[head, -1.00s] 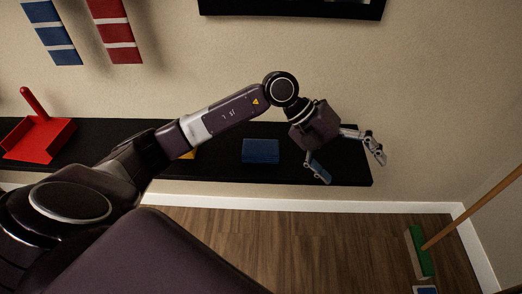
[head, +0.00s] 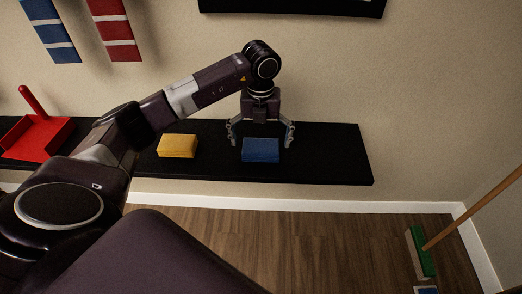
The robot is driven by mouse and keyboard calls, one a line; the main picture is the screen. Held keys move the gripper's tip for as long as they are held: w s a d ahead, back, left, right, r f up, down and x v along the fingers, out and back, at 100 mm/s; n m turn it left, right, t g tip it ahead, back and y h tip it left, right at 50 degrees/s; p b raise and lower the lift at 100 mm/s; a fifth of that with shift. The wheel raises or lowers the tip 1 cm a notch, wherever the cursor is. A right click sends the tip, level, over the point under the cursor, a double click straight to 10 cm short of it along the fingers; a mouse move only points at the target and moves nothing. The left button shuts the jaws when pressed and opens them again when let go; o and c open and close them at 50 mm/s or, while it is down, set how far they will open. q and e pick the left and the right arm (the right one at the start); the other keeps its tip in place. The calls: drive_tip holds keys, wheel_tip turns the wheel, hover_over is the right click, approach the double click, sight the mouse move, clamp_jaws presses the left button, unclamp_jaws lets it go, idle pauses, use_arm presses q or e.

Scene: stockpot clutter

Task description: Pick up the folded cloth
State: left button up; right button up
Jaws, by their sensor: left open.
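A blue folded cloth (head: 261,152) lies flat on the black shelf (head: 325,160), right of its middle. My left gripper (head: 260,137) points down over the cloth, with its jaws open and empty. One finger shows on each side of the cloth, at its far part. I cannot tell how high the fingertips are above the shelf, and no contact with the cloth is visible. My right gripper is not in view.
A yellow block (head: 178,146), perhaps a sponge, lies left of the cloth. A red dustpan (head: 38,136) is at the shelf's left end. A green broom (head: 421,252) stands on the floor at right. The shelf right of the cloth is clear.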

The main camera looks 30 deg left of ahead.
sight(261, 146)
use_arm(q)
drive_tip(key=shift+w+f, duration=0.1)
drive_tip(key=shift+f, duration=0.8)
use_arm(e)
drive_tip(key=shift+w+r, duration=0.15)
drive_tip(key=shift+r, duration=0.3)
use_arm(q)
drive_tip(key=shift+c, duration=0.3)
drive_tip(key=c, duration=1.2)
drive_tip(key=shift+r, duration=0.3)
wheel_tip(261, 146, up, 10)
drive_tip(key=shift+f+p, duration=0.25)
drive_tip(key=shift+p, duration=0.4)
drive_tip(key=o, duration=0.6)
drive_tip(key=c, duration=0.4)
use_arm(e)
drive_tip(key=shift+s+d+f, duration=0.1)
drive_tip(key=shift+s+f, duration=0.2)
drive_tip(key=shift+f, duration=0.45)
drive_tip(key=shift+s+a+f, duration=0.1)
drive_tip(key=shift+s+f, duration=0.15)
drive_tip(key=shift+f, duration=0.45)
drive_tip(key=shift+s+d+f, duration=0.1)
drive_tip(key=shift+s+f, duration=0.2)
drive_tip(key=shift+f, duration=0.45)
use_arm(q)
drive_tip(key=shift+c, duration=0.2)
